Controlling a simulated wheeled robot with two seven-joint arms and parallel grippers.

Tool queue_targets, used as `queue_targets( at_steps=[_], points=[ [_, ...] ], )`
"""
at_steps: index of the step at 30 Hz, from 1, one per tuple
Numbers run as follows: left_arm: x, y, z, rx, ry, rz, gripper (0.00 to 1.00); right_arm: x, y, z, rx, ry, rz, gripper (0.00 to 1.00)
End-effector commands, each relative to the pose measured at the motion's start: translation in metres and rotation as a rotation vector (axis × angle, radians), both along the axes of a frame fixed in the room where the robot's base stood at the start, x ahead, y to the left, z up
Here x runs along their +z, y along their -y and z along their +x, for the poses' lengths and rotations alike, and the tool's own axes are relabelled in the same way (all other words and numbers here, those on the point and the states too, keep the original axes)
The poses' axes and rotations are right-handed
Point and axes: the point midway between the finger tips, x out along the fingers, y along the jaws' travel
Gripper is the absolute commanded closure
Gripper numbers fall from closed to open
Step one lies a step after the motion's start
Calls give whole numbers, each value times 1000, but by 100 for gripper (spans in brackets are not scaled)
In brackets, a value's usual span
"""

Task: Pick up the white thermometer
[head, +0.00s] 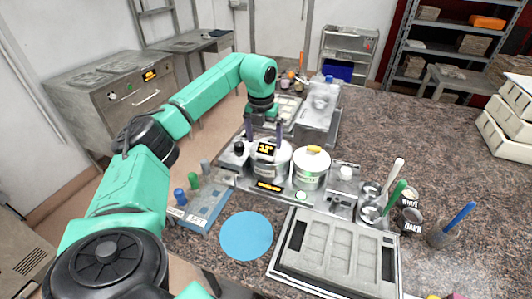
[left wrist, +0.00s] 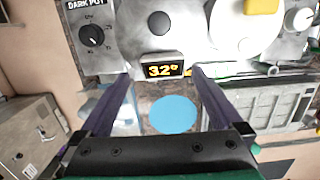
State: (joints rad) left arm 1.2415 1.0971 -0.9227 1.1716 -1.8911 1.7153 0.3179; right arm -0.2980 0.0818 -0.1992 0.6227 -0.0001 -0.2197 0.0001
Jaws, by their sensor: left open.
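A small pale-framed unit with a black screen and yellow digits (head: 265,149), the only thermometer-like thing I can make out, is at the front of the left pot. In the left wrist view it reads 32° (left wrist: 163,69). I cannot tell whether its body is white. My left gripper (head: 265,127) is open above it, fingers pointing down. In the left wrist view the fingertips (left wrist: 160,73) appear on either side of the screen, with gaps. I cannot tell how far below the fingertips it lies. My right gripper is not in view.
The right pot (head: 309,172) has a yellow knob. A black knob (head: 238,148) stands left of the pots. A blue disc (head: 246,235) and a grey mould tray (head: 335,255) lie in front. White-, green- and blue-handled tools (head: 395,172) stand at right. The counter's right side is largely clear.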

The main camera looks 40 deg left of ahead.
Motion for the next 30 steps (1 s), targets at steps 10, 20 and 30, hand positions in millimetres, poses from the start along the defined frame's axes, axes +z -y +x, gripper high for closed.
queue_targets(
  at_steps=[10,20,30],
  points=[
    [-46,3,4,-1,0,0,0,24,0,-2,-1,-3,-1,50],
    [-46,3,4,-1,-1,1,80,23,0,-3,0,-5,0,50],
    [-40,3,4,-1,0,0,80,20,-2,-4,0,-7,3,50]
  ],
)
